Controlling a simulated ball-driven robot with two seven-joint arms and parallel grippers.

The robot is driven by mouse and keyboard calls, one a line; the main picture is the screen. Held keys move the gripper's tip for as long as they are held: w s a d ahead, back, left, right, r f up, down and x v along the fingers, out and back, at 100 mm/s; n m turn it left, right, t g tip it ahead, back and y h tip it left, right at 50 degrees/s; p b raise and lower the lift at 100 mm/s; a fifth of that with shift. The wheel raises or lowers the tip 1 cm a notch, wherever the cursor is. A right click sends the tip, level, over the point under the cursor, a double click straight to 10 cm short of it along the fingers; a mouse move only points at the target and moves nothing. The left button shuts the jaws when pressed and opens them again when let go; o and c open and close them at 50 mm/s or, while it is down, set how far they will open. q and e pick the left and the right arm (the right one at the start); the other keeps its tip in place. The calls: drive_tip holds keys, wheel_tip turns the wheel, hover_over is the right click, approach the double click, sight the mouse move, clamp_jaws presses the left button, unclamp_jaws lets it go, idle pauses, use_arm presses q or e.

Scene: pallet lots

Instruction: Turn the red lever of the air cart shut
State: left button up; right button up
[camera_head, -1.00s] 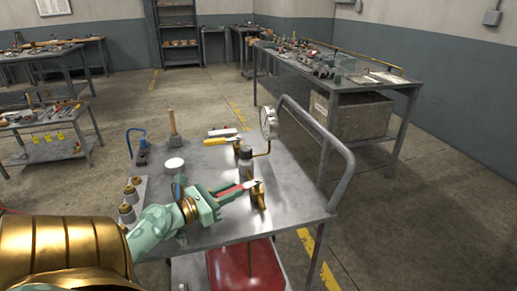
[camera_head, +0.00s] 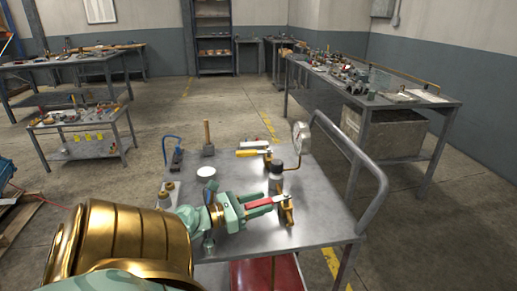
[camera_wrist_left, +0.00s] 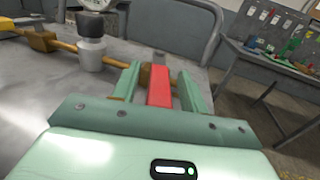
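The red lever (camera_head: 259,203) sits on a brass valve (camera_head: 287,212) on the metal cart top (camera_head: 320,215). It points left from the valve, towards my arm. My left gripper (camera_head: 262,204) reaches in from the left with its fingers on either side of the lever. In the left wrist view the lever (camera_wrist_left: 159,88) lies between the two green fingers, with a gap on both sides, so the gripper (camera_wrist_left: 160,90) is open around it. My right gripper is not in view.
A pressure gauge (camera_head: 301,136) rises behind the valve, with a dark-capped cylinder (camera_head: 275,178) and a yellow handle (camera_head: 251,153) nearby. A mallet (camera_head: 208,140) and a white round lid (camera_head: 206,171) stand further left. The cart's grey handrail (camera_head: 352,150) borders the right side.

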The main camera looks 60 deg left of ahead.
sight(258, 202)
use_arm(q)
wheel_tip(258, 202, up, 3)
drive_tip(key=shift+r+p, duration=0.1)
drive_tip(key=shift+p, duration=0.7)
drive_tip(key=s+d+r+p, duration=0.7)
drive_tip(key=s+d+r, duration=0.1)
drive_tip(key=d, duration=0.3)
drive_tip(key=shift+d+r, duration=0.35)
drive_tip(key=shift+r, duration=0.55)
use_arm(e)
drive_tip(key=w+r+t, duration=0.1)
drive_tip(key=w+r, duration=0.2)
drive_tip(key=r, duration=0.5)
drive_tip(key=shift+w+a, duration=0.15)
